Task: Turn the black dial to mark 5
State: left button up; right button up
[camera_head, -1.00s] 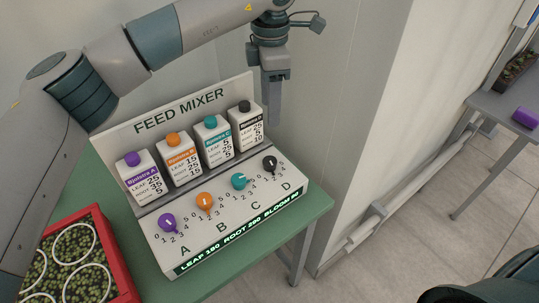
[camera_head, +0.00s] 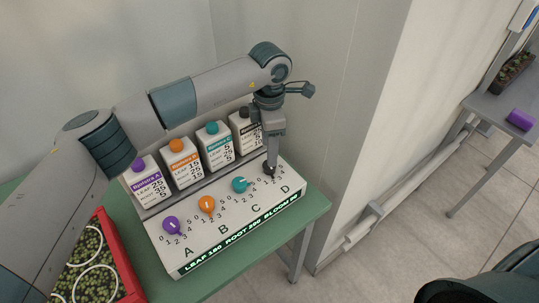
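The feed mixer (camera_head: 222,240) stands on a green table, with dials lettered A to D on its sloped face. The black dial (camera_head: 268,171) is at D, the far right of the row, and is mostly hidden by my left gripper (camera_head: 271,168). The gripper points down with its fingertips at the dial. I cannot tell whether the fingers are closed on it, and the dial's pointer is hidden. The purple dial (camera_head: 172,226), orange dial (camera_head: 207,204) and teal dial (camera_head: 241,185) are uncovered. My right gripper is not in view.
Bottles stand behind the dials, including the purple-capped (camera_head: 145,186) and black-labelled (camera_head: 240,129) ones. A wall (camera_head: 365,120) rises close on the right. A purple object (camera_head: 520,119) lies on a far grey table.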

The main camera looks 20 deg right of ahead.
aim_at(268, 171)
pick_arm(q)
jog(key=shift+f+p, duration=0.7)
jog(key=shift+f, duration=2.1)
jog(key=c, duration=1.1)
